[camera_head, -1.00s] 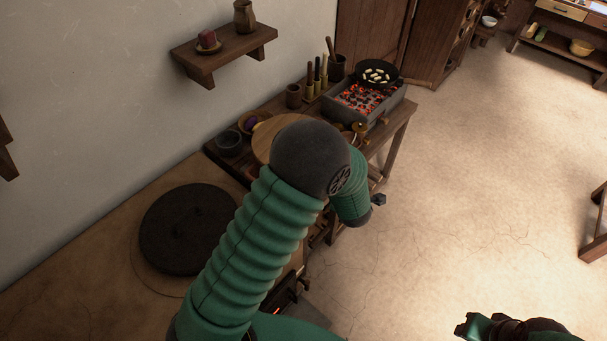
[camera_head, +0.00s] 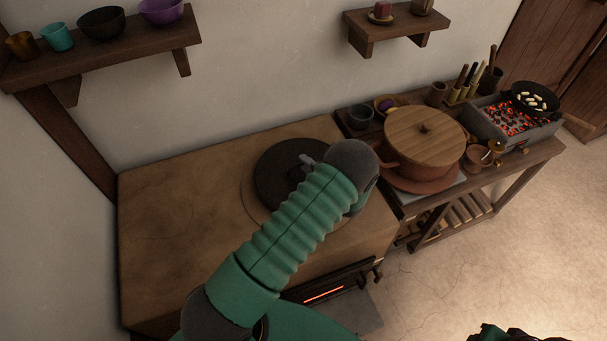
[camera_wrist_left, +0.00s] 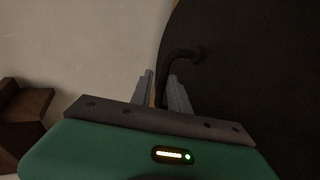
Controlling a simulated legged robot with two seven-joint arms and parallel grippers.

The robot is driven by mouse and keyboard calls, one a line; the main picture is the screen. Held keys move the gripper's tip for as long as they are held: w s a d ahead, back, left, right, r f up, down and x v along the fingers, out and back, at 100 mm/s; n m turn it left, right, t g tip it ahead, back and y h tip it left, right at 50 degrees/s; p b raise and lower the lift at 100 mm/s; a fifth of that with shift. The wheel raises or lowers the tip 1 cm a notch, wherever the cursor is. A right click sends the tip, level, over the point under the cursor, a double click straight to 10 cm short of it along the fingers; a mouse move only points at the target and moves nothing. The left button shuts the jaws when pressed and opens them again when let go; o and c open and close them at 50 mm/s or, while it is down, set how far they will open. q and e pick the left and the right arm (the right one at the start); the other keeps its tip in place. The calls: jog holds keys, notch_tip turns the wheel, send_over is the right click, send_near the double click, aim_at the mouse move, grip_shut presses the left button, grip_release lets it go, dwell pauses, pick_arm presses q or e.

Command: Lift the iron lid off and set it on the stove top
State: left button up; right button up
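The iron lid (camera_head: 272,178) is a dark, flat disc at the back right of the tan stove top (camera_head: 190,215). A paler ring edge shows at its left; I see no clear gap beneath it. Its bent handle (camera_wrist_left: 182,55) rises between my left gripper's fingers in the left wrist view. My left gripper (camera_head: 305,161) reaches the handle from the right, and its fingers (camera_wrist_left: 163,90) look close together on it. My left arm hides the lid's right and front part. Only a dark bit of my right gripper (camera_head: 505,336) shows at the bottom edge.
Right of the stove, a table carries a large pot with a wooden lid (camera_head: 425,132), cups and a glowing brazier (camera_head: 512,118) with a pan (camera_head: 535,98). A bowl shelf (camera_head: 110,55) hangs upper left. The stove top's left half is clear.

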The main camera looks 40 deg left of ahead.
aim_at(302, 164)
pick_arm(q)
jog(key=x, duration=0.5)
jog(key=shift+s+a+f, duration=0.25)
jog(key=shift+s+f, duration=0.1)
jog(key=shift+d+r, duration=0.2)
jog(key=shift+d, duration=0.05)
jog(key=shift+c, duration=0.9)
jog(key=shift+d+r, duration=0.1)
jog(key=shift+d, duration=0.1)
grip_shut()
jog(key=shift+a, duration=0.2)
